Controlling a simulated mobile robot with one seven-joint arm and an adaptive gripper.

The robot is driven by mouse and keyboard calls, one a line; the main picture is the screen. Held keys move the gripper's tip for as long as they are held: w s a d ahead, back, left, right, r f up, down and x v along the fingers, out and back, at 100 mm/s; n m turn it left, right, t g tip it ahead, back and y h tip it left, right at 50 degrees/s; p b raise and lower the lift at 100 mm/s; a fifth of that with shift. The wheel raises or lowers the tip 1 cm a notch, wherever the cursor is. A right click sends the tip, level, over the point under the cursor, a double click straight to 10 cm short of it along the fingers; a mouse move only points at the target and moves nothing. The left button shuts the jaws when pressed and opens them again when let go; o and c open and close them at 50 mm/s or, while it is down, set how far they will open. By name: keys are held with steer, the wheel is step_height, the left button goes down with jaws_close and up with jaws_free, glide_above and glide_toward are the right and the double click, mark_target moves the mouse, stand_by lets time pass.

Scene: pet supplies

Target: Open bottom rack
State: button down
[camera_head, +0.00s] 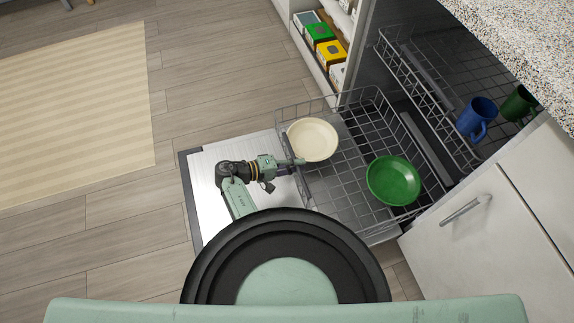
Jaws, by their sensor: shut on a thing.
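The bottom rack (345,187) is a grey wire basket extending out over the lowered dishwasher door (206,166). A cream bowl (313,140) sits in its left part and a green bowl (393,181) in its right part. My gripper (298,162) is at the rack's near-left rim, just below the cream bowl, and is shut on the rack edge. The fingertips are small in view and partly blend with the wires.
The upper rack (425,95) holds a blue mug (477,118) and a green mug (517,103). A cabinet with a handle (465,210) stands at right. Shelves with boxes (325,45) stand behind. The wood floor at left is clear, with a striped rug (75,110).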

steer(key=shift+w+d, duration=0.35)
steer(key=shift+d, duration=0.55)
steer(key=c, duration=1.9)
jaws_free()
steer(key=shift+a, duration=0.1)
steer(key=v, duration=1.2)
